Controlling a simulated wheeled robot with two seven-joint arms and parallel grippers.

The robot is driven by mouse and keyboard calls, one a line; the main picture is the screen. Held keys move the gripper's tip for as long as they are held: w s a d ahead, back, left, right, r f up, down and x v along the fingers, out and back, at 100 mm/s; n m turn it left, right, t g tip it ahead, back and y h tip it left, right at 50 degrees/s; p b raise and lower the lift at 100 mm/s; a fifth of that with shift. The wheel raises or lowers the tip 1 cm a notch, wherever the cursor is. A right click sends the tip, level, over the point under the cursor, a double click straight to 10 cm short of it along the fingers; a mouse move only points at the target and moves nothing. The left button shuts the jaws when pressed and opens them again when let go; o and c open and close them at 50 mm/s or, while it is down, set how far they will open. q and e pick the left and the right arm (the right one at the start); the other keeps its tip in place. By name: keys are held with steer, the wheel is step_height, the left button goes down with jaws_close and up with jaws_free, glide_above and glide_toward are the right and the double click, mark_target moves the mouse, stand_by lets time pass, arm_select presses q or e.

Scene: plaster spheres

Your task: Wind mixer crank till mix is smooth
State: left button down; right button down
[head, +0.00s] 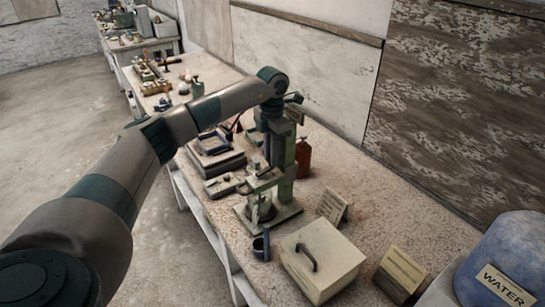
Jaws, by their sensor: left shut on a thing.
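The mixer (285,165) is a green metal stand with an upright column on a flat base, standing on the speckled bench. A small pot (262,211) sits on its base under the head; I cannot make out the mix inside. My left arm reaches across from the left and bends down at the wrist over the mixer's top. My left gripper (275,125) is shut at the upper part of the mixer, on what seems to be the crank; my wrist and the column largely hide the crank. My right gripper is out of view.
Cards (332,206) stand nearby. A red-brown bottle (303,158) is behind. A blue water barrel (510,262) is at right. The bench's right rear is clear.

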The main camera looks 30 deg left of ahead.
arm_select(q)
steer(key=shift+a+n+b, duration=0.4)
steer(key=shift+a+n, duration=0.15)
steer(key=shift+n, duration=0.55)
steer(key=c, duration=1.6)
jaws_free()
steer(key=shift+c, duration=0.2)
steer(key=shift+w+r, duration=0.1)
steer(key=shift+r, duration=0.1)
